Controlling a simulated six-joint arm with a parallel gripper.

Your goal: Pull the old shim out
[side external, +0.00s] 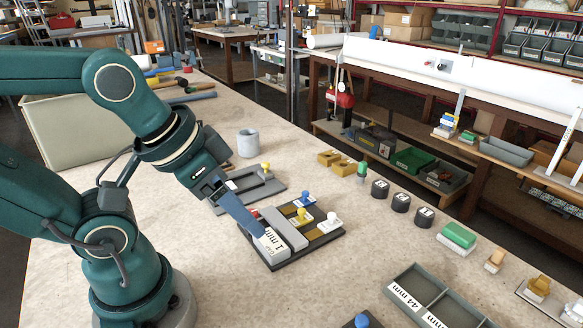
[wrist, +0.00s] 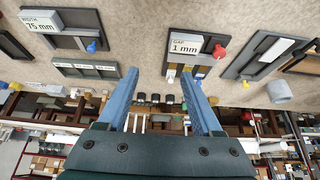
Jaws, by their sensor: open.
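A fixture with a dark base (side external: 278,264), grey blocks and a "1 mm" label stands on the bench in the side view. The label reads "GAP 1 mm" in the wrist view (wrist: 186,44). Blue, yellow and white knobs stand on it. A red piece (wrist: 219,51) shows at its edge in the wrist view; in the side view it is mostly hidden behind my finger. I cannot tell which piece is the old shim. My gripper (side external: 256,229) is open and empty, its blue fingers overlapping the fixture in the side view. The fingers (wrist: 160,74) stand apart in the wrist view.
A grey fixture with a yellow knob (side external: 265,167) stands behind. A grey cup (side external: 248,143), yellow blocks (side external: 331,159) and several black rollers (side external: 400,202) lie farther off. A "44 mm" divided tray (side external: 412,281) is at front right. Bare bench lies between them.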

